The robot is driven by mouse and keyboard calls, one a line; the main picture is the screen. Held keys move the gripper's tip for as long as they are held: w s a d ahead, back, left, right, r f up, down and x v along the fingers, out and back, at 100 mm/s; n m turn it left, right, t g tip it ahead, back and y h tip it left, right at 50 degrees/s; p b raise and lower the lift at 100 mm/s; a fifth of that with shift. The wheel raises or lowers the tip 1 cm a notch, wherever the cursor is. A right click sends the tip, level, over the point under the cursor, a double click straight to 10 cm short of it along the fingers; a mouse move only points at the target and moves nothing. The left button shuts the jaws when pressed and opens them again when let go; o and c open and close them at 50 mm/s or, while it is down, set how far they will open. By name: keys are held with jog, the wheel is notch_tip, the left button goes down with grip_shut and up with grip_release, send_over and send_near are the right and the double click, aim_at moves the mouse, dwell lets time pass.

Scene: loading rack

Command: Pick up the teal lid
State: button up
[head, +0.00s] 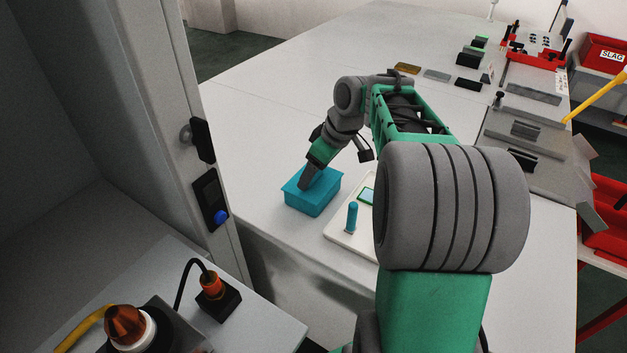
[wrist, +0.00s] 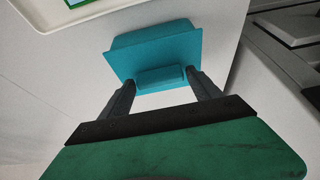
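The teal lid (wrist: 158,42) is a flat-rimmed piece with a raised block-shaped handle (wrist: 160,78). In the head view, the teal lid (head: 291,187) tops a teal box (head: 313,205) near the table's left edge. My gripper (head: 304,187) reaches down onto the lid from above and hides its handle there. In the wrist view, my gripper (wrist: 160,77) has its two fingers apart, one on each side of the handle, very close to its ends. I cannot tell whether the fingers press on it. No gap shows between lid and box.
A white tray (head: 338,236) with a teal peg (head: 351,217) stands just right of the box. A grey cabinet side (head: 165,110) rises at left. An orange lamp (head: 126,325) stands at lower left. Several small parts and racks sit far right; the table's middle back is clear.

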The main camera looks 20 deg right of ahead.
aim_at(318, 180)
jog(key=c, duration=1.1)
jog(key=r, duration=0.2)
jog(key=d+r, duration=0.1)
jog(key=r, duration=0.1)
jog(key=shift+r, duration=0.2)
jog(key=d+r+p, duration=0.3)
jog(key=d+r, duration=0.1)
jog(key=d+r+p, duration=0.7)
jog(key=d+r, duration=0.1)
jog(key=d, duration=0.1)
jog(key=shift+s+r, duration=0.3)
jog(key=shift+r, duration=0.05)
